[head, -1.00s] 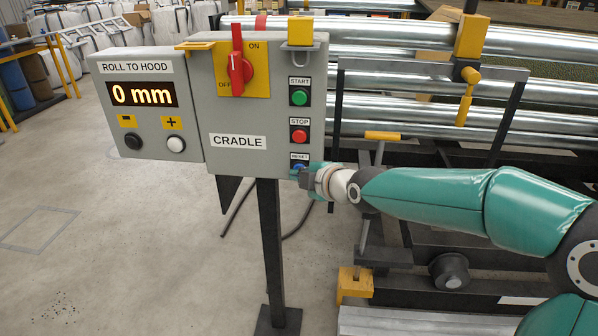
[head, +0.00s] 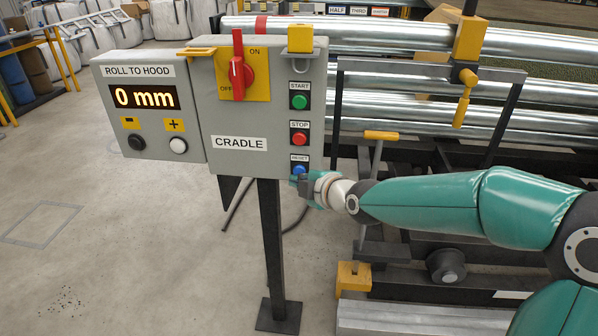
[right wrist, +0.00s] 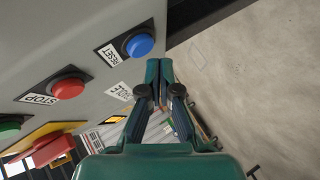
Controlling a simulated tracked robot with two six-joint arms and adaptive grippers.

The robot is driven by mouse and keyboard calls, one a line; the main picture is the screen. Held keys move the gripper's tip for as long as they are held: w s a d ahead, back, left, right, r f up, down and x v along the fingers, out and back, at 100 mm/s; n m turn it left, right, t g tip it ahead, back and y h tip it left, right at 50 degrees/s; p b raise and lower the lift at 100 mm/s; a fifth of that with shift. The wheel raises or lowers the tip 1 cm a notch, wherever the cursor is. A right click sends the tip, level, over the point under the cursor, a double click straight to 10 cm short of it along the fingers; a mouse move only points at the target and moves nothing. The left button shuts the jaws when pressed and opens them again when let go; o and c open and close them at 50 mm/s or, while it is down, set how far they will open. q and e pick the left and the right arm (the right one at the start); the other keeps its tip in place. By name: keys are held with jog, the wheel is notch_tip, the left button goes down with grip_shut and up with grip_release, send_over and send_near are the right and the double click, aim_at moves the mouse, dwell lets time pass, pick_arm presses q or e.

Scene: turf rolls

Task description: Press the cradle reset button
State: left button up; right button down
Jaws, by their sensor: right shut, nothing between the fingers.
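The blue reset button (head: 299,170) is the lowest in the column on the grey cradle box (head: 222,110), under a RESET label. It also shows in the right wrist view (right wrist: 140,46), uncovered. My right gripper (head: 302,184) is shut and empty, just below the button in the head view. In the right wrist view its fingertips (right wrist: 159,62) are together, beside the button and apart from it in the picture. The exact gap to the panel face cannot be told. My left gripper is not in view.
Above are the red stop button (head: 299,138), the green start button (head: 299,102) and a red rotary switch (head: 238,72). A roll-to-hood display box (head: 110,68) reads 0 mm at left. Metal rollers (head: 400,92) and a frame stand behind. Floor at left is open.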

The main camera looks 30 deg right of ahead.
jog(key=s+a+p, duration=0.2)
jog(key=s, duration=0.2)
jog(key=shift+s+a+p, duration=0.1)
jog(key=shift+a+p, duration=0.3)
dwell(0.6)
